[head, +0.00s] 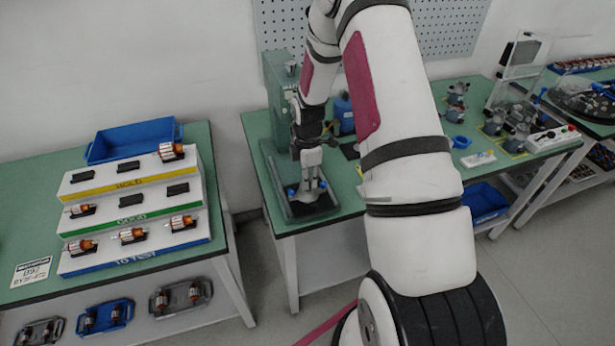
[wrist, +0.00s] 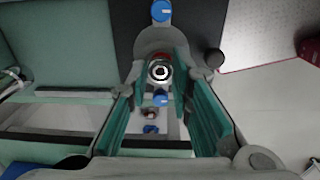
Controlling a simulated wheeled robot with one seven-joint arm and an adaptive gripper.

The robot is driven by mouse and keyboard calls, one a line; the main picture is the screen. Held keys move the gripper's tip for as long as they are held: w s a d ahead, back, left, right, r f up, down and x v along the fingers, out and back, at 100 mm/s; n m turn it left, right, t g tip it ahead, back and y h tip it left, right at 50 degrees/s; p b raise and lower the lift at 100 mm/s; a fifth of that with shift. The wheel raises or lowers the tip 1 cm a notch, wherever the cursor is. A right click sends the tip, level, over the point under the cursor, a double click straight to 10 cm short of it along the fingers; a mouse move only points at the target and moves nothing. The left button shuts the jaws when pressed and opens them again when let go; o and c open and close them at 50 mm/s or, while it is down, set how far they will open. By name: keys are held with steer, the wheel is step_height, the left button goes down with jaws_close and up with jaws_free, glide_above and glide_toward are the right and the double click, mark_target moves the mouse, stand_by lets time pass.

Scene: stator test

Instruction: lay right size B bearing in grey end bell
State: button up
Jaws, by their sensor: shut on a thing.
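My gripper (head: 312,168) points down over the base of the green press in the head view. In the wrist view its teal-padded fingers (wrist: 160,78) close around a small round metal ring with a dark bore, which looks like the bearing (wrist: 160,65). Its size cannot be told. Directly under it is a grey part, apparently the grey end bell (wrist: 168,38), with a blue knob (wrist: 160,10) at its far end and another (wrist: 160,98) at its near end. I cannot tell whether bearing and end bell touch. In the head view the fingers largely hide both.
The green press (head: 280,95) stands just behind my gripper. A blue container (head: 344,115) is behind to the right. A stepped rack (head: 135,210) with rotors and a blue bin (head: 130,140) are on the left table. Grey parts and a blue ring (head: 461,142) lie farther right.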

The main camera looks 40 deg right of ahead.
steer(key=shift+f, duration=0.25)
steer(key=o, duration=0.8)
steer(key=shift+r, duration=0.1)
step_height(320, 180, up, 12)
steer(key=shift+s, duration=0.15)
stand_by(0.8)
